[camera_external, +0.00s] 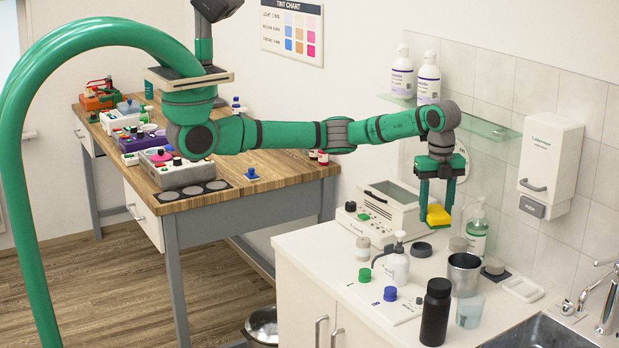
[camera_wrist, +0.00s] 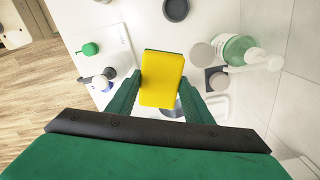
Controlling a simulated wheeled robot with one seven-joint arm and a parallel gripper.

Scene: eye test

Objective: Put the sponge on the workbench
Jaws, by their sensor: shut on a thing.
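My gripper (camera_external: 436,196) is shut on a yellow sponge (camera_external: 438,215) with a darker layer on one side. It holds the sponge in the air above the white counter by the sink. In the wrist view the sponge (camera_wrist: 162,78) sits between the two green fingers (camera_wrist: 163,98), its yellow face toward the camera. The wooden-topped workbench (camera_external: 275,172) stands at the left in the external view, apart from the sponge, with my arm reaching across in front of it.
The white counter (camera_external: 318,245) holds a pump bottle (camera_external: 397,266), a metal cup (camera_external: 463,274), a black bottle (camera_external: 435,312) and a soap bottle (camera_external: 477,232). A glass shelf (camera_external: 480,125) juts from the wall near my wrist. The workbench's front right has bare wood; devices crowd its left side.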

